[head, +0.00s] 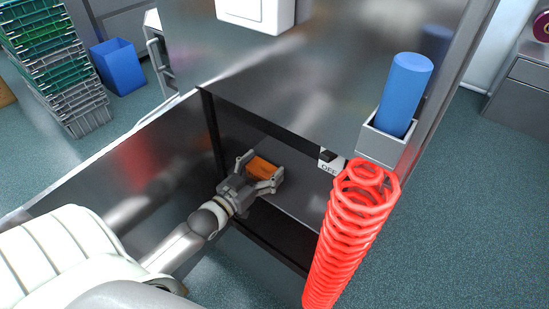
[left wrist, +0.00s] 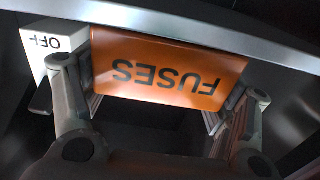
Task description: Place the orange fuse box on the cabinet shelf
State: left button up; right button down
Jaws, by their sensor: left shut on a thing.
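The orange fuse box (head: 262,168) is between the fingers of my left gripper (head: 258,178), inside the open cabinet. In the left wrist view the fuse box (left wrist: 168,70) shows the word FUSES upside down, and my left gripper (left wrist: 165,105) is shut on it with a finger at each side. The cabinet shelf (head: 300,203) shows as a dark metal surface below and right of the gripper. I cannot tell whether the box touches the shelf. My right gripper is not in view.
A white switch box marked OFF (head: 330,160) is inside the cabinet, right of the fuse box; it also shows in the left wrist view (left wrist: 42,45). The open cabinet door (head: 140,170) stands at left. A red coil (head: 350,235) and a blue cylinder in a holder (head: 405,90) are at right.

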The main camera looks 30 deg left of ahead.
aim_at(258, 175)
pick_arm(q)
jog(key=w, duration=0.5)
jog(key=shift+w+d, duration=0.15)
jog(key=shift+d, duration=0.05)
jog(key=shift+s+f, duration=0.2)
jog(key=shift+f, duration=0.1)
jog(key=shift+f, duration=0.1)
jog(key=o, duration=1)
jog(key=shift+o, duration=0.2)
jog(key=s, duration=0.8)
jog(key=s+a, duration=0.1)
jog(key=s, duration=0.3)
